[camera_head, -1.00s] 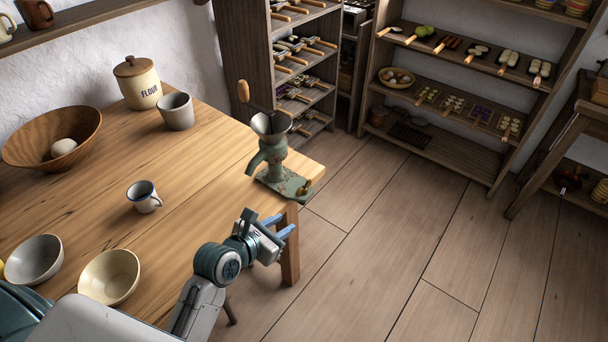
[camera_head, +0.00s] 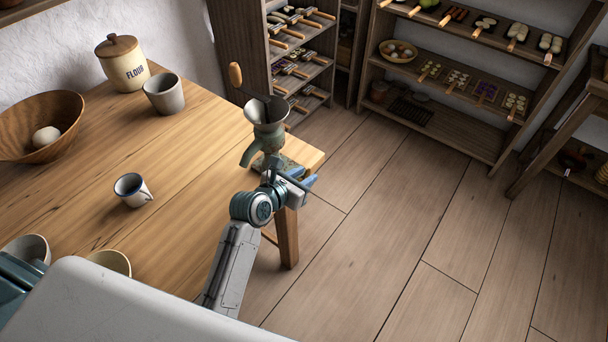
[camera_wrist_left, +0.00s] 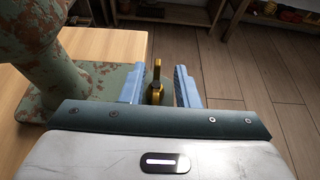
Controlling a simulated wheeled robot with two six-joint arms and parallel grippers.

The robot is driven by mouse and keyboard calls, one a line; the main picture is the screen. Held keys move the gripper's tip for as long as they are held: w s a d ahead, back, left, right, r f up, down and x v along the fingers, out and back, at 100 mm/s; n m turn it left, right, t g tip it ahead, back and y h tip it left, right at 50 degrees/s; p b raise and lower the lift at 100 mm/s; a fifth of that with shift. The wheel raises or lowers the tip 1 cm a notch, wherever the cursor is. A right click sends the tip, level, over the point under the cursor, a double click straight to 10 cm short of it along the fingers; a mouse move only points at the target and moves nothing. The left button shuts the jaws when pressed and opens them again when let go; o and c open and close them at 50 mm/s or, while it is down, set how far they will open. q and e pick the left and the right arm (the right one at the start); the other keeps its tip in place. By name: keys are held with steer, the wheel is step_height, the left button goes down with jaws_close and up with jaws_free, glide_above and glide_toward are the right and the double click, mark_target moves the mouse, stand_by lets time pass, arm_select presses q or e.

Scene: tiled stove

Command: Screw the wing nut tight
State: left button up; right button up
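The wing nut (camera_wrist_left: 156,80), brass-coloured, stands at the edge of the grinder's green base plate in the left wrist view. It is between the two blue fingers of my left gripper (camera_wrist_left: 160,88), with a gap on either side. The gripper is open. The hand-cranked grinder (camera_head: 266,128), green with worn paint, stands at the table corner in the head view; its body also shows at the upper left of the left wrist view (camera_wrist_left: 40,50). In the head view my left gripper (camera_head: 304,178) is at that corner and hides the wing nut. My right gripper is not in view.
The wooden table (camera_head: 185,190) carries a flour jar (camera_head: 122,64), a grey cup (camera_head: 164,94), a mug (camera_head: 132,190) and a wooden bowl (camera_head: 30,130). Shelves (camera_head: 440,130) stand at the back. The floor (camera_head: 400,230) right of the table is clear.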

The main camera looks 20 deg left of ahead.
arm_select(q)
steer(key=shift+w+d+f, duration=0.1)
steer(key=shift+w, duration=0.15)
jaws_close()
steer(key=shift+m+p, duration=0.3)
steer(key=shift+p, duration=0.05)
steer(key=shift+g+h+p, duration=0.3)
steer(key=shift+h+p, duration=0.05)
steer(key=shift+h, duration=0.15)
steer(key=shift+m+g+h+p, duration=0.4)
steer(key=shift+m+h+p, duration=0.1)
steer(key=shift+m+h, duration=0.35)
steer(key=shift+s+f+m+g+h+p, duration=0.15)
steer(key=shift+m+g+h+p, duration=0.3)
steer(key=shift+m+g+h, duration=0.7)
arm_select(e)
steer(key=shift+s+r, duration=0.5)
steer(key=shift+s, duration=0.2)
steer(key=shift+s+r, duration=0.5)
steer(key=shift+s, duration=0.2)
arm_select(q)
steer(key=shift+t, duration=0.25)
